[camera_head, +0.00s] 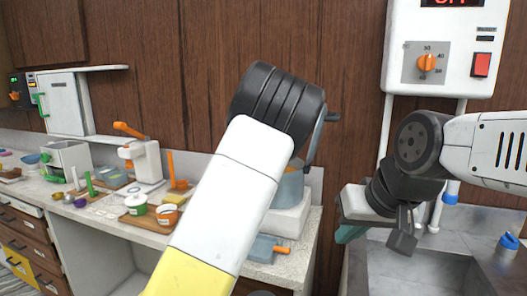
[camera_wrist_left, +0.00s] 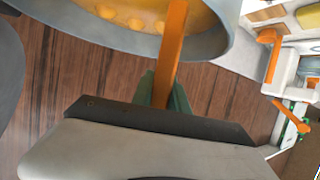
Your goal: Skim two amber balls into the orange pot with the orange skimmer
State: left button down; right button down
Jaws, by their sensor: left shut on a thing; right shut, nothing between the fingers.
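In the left wrist view, the green fingers of my left gripper (camera_wrist_left: 165,92) are shut on the orange skimmer's handle (camera_wrist_left: 173,45). The handle crosses the rim of a grey pan (camera_wrist_left: 215,45); the skimmer's head is out of view. Amber balls (camera_wrist_left: 135,23) sit in the pan's amber syrup. In the head view, my left arm hides its gripper and most of the blue-grey pan (camera_head: 291,190). A white pot with an orange band (camera_head: 167,215), likely the orange pot, stands on the counter left of my arm. My right gripper (camera_head: 350,234) is shut and empty, at the right.
A white pot with a green band (camera_head: 136,205) stands beside the orange-banded one on a wooden board (camera_head: 150,222). A white machine with an orange lever (camera_head: 146,160) stands behind. A control box (camera_head: 445,50) hangs above a sink (camera_head: 415,270) at the right.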

pick_arm(q)
jog(key=shift+r, duration=0.15)
notch_tip(320, 180, up, 10)
dwell(1.0)
dwell(1.7)
jog(key=shift+r, duration=1.95)
